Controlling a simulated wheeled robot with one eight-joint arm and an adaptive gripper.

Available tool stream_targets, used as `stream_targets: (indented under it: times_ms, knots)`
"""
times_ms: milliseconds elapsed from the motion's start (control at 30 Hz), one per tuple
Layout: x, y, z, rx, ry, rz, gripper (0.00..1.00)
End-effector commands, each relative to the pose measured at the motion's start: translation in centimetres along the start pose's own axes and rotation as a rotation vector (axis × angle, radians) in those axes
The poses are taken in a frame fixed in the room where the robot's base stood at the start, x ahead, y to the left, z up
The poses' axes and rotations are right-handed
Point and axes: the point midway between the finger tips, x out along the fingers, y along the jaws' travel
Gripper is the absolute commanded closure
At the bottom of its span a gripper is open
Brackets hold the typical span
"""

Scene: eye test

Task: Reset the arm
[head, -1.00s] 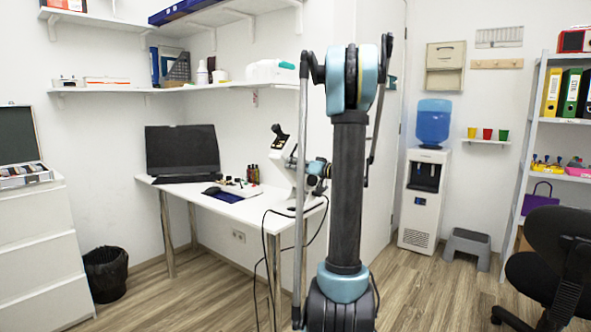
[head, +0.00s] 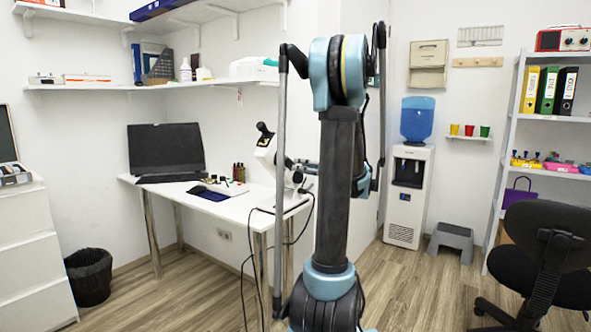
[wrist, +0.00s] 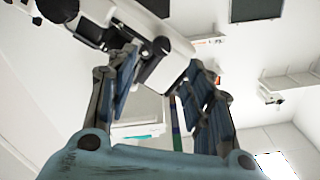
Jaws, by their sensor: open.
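My gripper (wrist: 160,68) is open in the wrist view, its two fingers apart with nothing clearly held between them. A white microscope-like device with black parts (wrist: 168,42) shows beyond the fingers, close to them; I cannot tell whether they touch it. In the head view my arm (head: 338,170) stands upright in the middle, bent at the top. The white device (head: 264,152) stands on the desk just left of my arm, its lower part partly covered. My gripper is mostly hidden behind my arm there.
The white desk (head: 235,208) holds a dark monitor (head: 165,150) and small bottles (head: 239,172). Cables hang at its right end. A water dispenser (head: 408,195), grey step stool (head: 451,241) and black chair (head: 545,250) stand to the right. Some wood floor (head: 420,290) is clear.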

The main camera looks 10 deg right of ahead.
Motion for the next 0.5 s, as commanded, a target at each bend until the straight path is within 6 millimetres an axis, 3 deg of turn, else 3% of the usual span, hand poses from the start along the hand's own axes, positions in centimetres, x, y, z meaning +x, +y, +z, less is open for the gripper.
stream_targets:
  times_ms: [500]
  knots:
    - [-0.87,-0.04,0.04,0.001,-0.001,0.0,0.53]
